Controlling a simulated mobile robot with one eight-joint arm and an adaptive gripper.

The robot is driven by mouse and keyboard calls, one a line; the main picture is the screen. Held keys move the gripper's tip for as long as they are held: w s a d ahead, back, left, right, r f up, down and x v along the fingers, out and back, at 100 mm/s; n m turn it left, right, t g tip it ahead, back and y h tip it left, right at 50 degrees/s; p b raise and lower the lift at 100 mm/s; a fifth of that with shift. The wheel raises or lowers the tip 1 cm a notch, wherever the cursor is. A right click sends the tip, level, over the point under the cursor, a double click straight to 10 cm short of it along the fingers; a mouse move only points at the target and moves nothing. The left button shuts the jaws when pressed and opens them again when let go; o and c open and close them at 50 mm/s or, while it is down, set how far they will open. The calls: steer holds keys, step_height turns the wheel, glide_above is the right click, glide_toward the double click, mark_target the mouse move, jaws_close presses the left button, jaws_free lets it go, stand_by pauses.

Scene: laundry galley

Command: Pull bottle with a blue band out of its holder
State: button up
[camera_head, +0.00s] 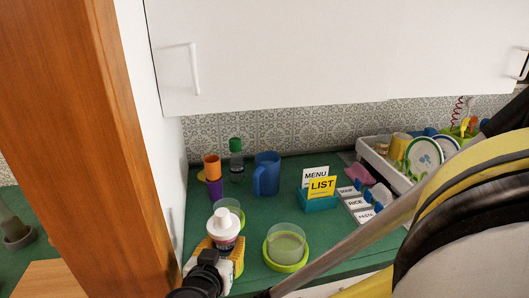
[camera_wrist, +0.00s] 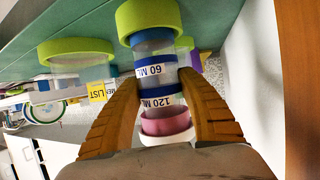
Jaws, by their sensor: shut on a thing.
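The bottle with a blue band (camera_head: 225,226) has a white cap and a pinkish collar and stands roughly upright in the head view. In the wrist view the bottle (camera_wrist: 161,89) shows dark blue bands and labels reading 60 ML and 120 ML. My gripper (camera_head: 222,250) is shut on it, with one orange finger on each side in the wrist view (camera_wrist: 158,95). A green ring-shaped holder (camera_wrist: 147,16) is at the bottle's far end in the wrist view. I cannot tell how much of the bottle is still inside it.
A clear cup on a green base (camera_head: 285,245) stands close right; another (camera_head: 228,206) is behind. Orange-purple cups (camera_head: 213,177), a green-capped bottle (camera_head: 236,160) and a blue mug (camera_head: 266,174) stand farther back. Menu and list cards (camera_head: 321,187) are right. A wooden post (camera_head: 75,120) is left.

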mark_target(224, 233)
steer(key=shift+s+r+p, duration=0.15)
steer(key=shift+r+p, duration=1.15)
steer(key=shift+r, duration=0.55)
steer(key=shift+d, duration=0.1)
